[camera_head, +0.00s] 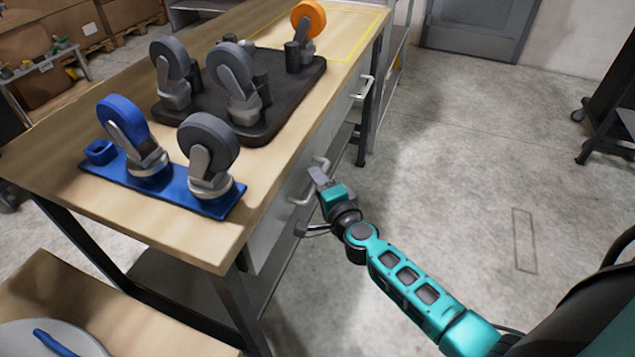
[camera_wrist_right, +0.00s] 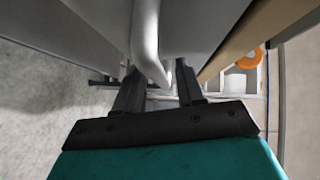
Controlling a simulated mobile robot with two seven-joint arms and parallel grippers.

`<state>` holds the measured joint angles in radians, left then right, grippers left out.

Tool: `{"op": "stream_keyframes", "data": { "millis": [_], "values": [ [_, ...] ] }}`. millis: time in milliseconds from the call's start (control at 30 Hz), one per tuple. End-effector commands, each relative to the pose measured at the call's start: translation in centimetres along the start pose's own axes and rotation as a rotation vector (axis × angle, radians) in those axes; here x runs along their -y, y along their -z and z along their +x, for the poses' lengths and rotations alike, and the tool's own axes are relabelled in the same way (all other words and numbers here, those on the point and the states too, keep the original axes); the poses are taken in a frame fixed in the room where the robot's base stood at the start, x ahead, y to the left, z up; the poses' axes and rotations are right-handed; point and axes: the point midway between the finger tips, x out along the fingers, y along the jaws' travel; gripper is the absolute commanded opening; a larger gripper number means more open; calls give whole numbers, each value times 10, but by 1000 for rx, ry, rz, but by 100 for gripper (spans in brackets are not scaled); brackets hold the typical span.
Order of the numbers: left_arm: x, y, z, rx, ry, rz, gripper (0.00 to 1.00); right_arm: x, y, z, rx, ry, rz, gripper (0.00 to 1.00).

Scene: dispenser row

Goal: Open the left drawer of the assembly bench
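The assembly bench (camera_head: 60,170) has a wooden top and grey drawer fronts along its right side. The nearer drawer (camera_head: 270,232) looks shut, with a pale bar handle (camera_head: 300,200) partly covered by my right gripper (camera_head: 318,177). In the right wrist view the handle (camera_wrist_right: 147,40) runs between the two dark fingers of my right gripper (camera_wrist_right: 158,85). The fingers stand apart, with a small gap visible beside the bar; firm contact is not visible. A farther drawer handle (camera_head: 362,88) is up the same side. My left gripper is not in view.
On the bench stand a blue plate (camera_head: 190,200) and a black tray (camera_head: 275,118) with caster wheels, plus an orange wheel (camera_head: 308,18). A lower wooden surface (camera_head: 30,285) is at the bottom left. The floor (camera_head: 460,190) right of the bench is clear.

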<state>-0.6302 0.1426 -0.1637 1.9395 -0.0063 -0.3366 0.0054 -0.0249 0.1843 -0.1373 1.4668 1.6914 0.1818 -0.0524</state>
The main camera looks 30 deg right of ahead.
Motion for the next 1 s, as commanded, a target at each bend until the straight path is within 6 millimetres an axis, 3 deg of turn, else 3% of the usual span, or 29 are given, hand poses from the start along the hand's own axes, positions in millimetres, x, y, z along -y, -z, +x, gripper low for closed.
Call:
{"op": "stream_keyframes", "data": {
  "millis": [400, 800, 1000],
  "values": [
    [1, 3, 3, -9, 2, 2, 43, 0, 0, 9, 0, 0, 0, 39],
    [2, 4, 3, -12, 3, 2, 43, 0, 0, 8, 0, 0, 0, 1],
    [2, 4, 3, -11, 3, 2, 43, 0, 0, 8, 0, 0, 0, 0]
  ]
}}
